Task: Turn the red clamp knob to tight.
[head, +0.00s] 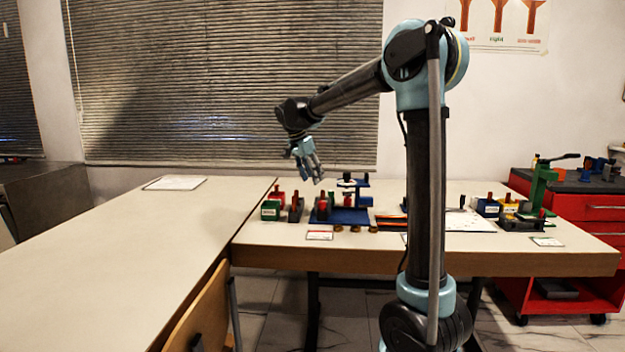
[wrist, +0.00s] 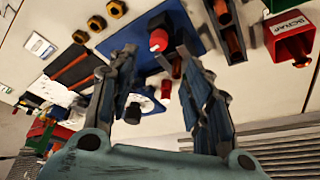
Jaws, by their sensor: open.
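A red knob (wrist: 158,40) with a dark body sits on the blue plate of the gauge rig (wrist: 118,40), which also shows on the far table in the head view (head: 350,217). My gripper (wrist: 155,56) is open and empty; its two fingers show on either side of the knob's lower edge in the wrist view. I cannot tell how far above the knob they are. In the head view my gripper (head: 312,178) points down above the rig's left end, apart from it. A white round dial (wrist: 140,104) and a smaller red part (wrist: 166,88) show between the fingers.
A red SCRAP box (wrist: 288,40), dark holders with red pieces (wrist: 226,30) and a green box (head: 270,210) stand beside the rig. Several brass nuts (wrist: 97,23) lie along its front. A green press (head: 540,186) stands far right. The left table (head: 130,240) is mostly bare.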

